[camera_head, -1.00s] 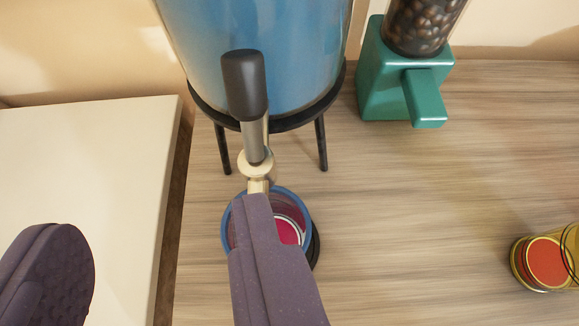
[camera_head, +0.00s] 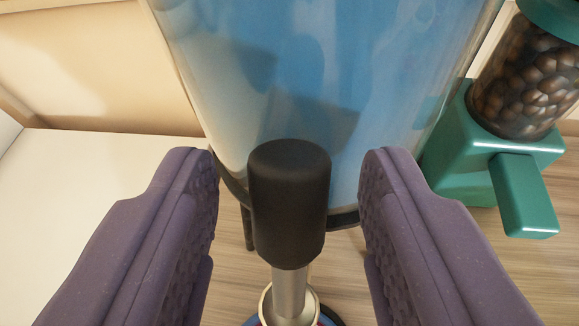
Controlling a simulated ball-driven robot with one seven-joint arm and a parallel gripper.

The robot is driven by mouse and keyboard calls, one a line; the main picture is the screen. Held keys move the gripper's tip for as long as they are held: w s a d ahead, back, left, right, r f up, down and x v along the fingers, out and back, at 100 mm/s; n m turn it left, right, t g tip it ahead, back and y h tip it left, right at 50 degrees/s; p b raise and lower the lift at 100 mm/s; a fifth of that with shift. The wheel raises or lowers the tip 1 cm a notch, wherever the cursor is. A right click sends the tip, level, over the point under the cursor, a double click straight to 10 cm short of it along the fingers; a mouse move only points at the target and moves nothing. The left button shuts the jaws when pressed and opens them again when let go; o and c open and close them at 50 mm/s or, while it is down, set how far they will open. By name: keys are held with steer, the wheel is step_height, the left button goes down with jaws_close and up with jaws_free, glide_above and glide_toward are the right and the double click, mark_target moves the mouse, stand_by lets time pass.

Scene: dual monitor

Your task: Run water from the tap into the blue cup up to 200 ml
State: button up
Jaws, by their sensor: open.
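The tap's black handle (camera_head: 289,203) stands upright in the middle of the view, on a metal stem in front of a large blue water tank (camera_head: 330,90). My gripper (camera_head: 289,170) is open. Its two purple fingers lie left and right of the handle, with a gap on each side. The blue cup (camera_head: 252,321) is below the tap at the bottom edge. Only a bit of its blue rim shows, and its inside and water level are hidden.
A green dispenser (camera_head: 465,150) with dark beans in its clear jar stands at the right. A white surface (camera_head: 90,200) is at the left. The wooden tabletop (camera_head: 500,270) shows between and behind my fingers.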

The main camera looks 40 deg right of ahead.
jaws_close()
steer(key=h+b, duration=0.1)
steer(key=a+f+t+b, duration=0.1)
steer(key=b, duration=0.1)
steer(key=shift+s+t+h, duration=0.3)
steer(key=shift+s+h, duration=0.05)
steer(key=shift+h, duration=0.05)
steer(key=shift+s+a+r+t+h+b, duration=0.2)
steer(key=shift+t+h+b, duration=0.1)
steer(key=shift+b, duration=0.3)
steer(key=shift+s+a+r+n+t+h, duration=0.1)
steer(key=shift+r+n+t+h, duration=0.1)
steer(key=shift+n+t+h, duration=0.1)
jaws_free()
steer(key=shift+r, duration=0.1)
